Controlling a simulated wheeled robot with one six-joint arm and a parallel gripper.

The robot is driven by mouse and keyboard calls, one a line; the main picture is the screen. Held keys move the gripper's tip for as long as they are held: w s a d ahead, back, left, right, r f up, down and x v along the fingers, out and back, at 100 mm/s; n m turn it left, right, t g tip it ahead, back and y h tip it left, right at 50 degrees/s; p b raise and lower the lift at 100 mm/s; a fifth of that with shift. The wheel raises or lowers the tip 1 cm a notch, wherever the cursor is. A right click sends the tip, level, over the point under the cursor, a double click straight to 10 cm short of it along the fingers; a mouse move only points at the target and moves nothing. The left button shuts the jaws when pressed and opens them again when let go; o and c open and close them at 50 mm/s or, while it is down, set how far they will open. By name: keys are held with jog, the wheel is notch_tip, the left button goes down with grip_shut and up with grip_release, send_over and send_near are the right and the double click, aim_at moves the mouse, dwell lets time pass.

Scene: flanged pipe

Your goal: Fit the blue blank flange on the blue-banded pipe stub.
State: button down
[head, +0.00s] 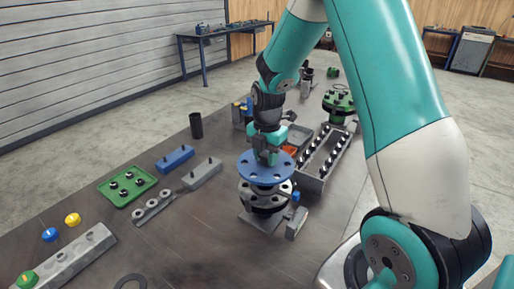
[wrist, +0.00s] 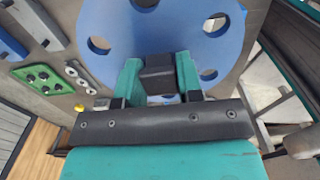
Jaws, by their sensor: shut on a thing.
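The blue blank flange (head: 250,172) is a round disc with bolt holes, held roughly level. My gripper (head: 267,155) is shut on the dark block at its centre, above the disc. In the wrist view the flange (wrist: 105,18) fills the top, with the block between my fingers (wrist: 160,72). Directly below the flange in the head view is a pipe stub with a grey, holed flange face (head: 247,197) on a square base. The blue flange hides part of that face, and I cannot tell whether they touch. A small blue patch (head: 296,196) shows at the stub's right side.
A grey tray (head: 313,182) with rows of bolts stands close at right. A green flanged pipe (head: 339,103) is behind it. Blue (head: 174,158) and grey (head: 203,174) blocks and a green bolt tray (head: 127,186) lie left. The bench front is mostly clear.

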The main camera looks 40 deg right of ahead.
aim_at(265, 167)
jog(key=shift+a+f+b, duration=0.1)
jog(key=shift+f+b, duration=1.65)
jog(key=shift+f, duration=0.7)
jog(key=shift+f, duration=0.1)
jog(key=shift+f+b, duration=0.5)
jog(key=shift+f, duration=0.45)
jog(key=c, duration=0.7)
grip_release()
